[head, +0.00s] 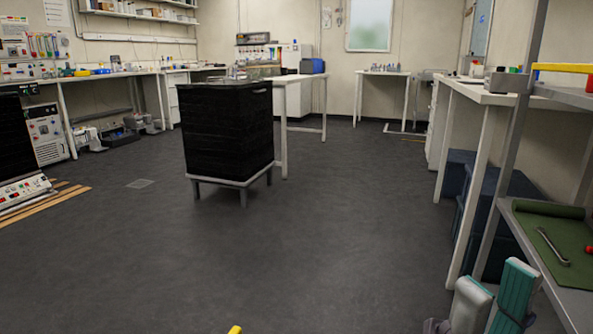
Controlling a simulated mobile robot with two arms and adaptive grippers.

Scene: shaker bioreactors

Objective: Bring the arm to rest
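My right gripper (494,292) shows at the bottom right, with grey and teal finger parts pointing up. Its fingers are seen close together and partly cut off by the frame's lower edge, so I cannot tell whether they are open or shut. I see no object held in it. It is in front of and to the left of the grey shelf rack. My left gripper is not in view.
The grey shelf rack (547,262) carries a green mat (563,250) with a metal wrench (552,246). Dark blue boxes (489,207) sit under the right bench. A black-sided cart (227,133) stands mid-room. The floor (300,250) before me is clear. A small yellow piece shows at the bottom edge.

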